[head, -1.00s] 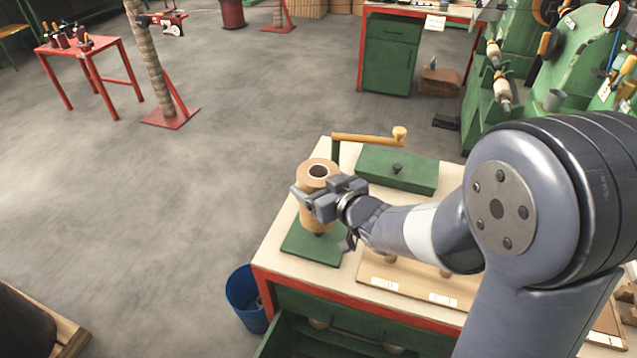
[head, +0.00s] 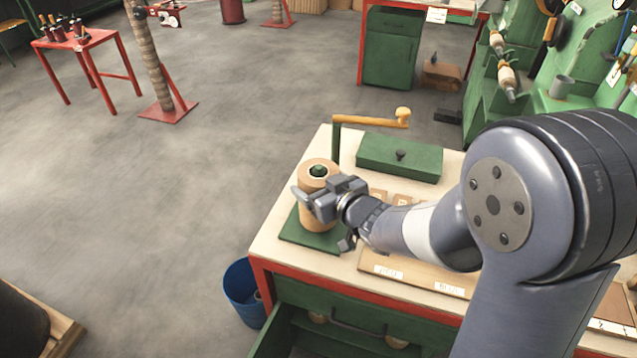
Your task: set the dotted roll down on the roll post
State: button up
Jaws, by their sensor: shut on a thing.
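The roll (head: 319,220) is a tan cylinder with a hole in its top. It stands upright over the green base plate (head: 300,236) of the roll post at the left of the bench. The dark green tip of the post (head: 318,171) shows inside the roll's top hole, so the roll is around the post. My gripper (head: 312,203) is shut on the roll from the right side, about mid-height. The gripper hides part of the roll, and I cannot make out dots on it. I cannot tell for sure whether its bottom touches the plate.
A green lidded box (head: 400,158) and a crank with a wooden handle (head: 372,121) stand behind the roll. A board with white labels (head: 420,277) lies in front of my arm. A blue bin (head: 243,292) stands on the floor by the open green drawer (head: 350,335).

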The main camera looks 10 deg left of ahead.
jog(key=o, duration=1.2)
jog(key=shift+r, duration=0.1)
jog(key=shift+o, duration=1.3)
jog(key=shift+s+d, duration=0.1)
jog(key=p+v, duration=0.1)
jog(key=v, duration=0.9)
jog(key=shift+s+d, duration=0.2)
jog(key=b+x, duration=0.1)
jog(key=x, duration=1)
jog(key=shift+a, duration=0.1)
jog(key=shift+r+p, duration=0.65)
jog(key=shift+r, duration=0.05)
jog(key=shift+r+p, duration=0.65)
jog(key=shift+r, duration=0.1)
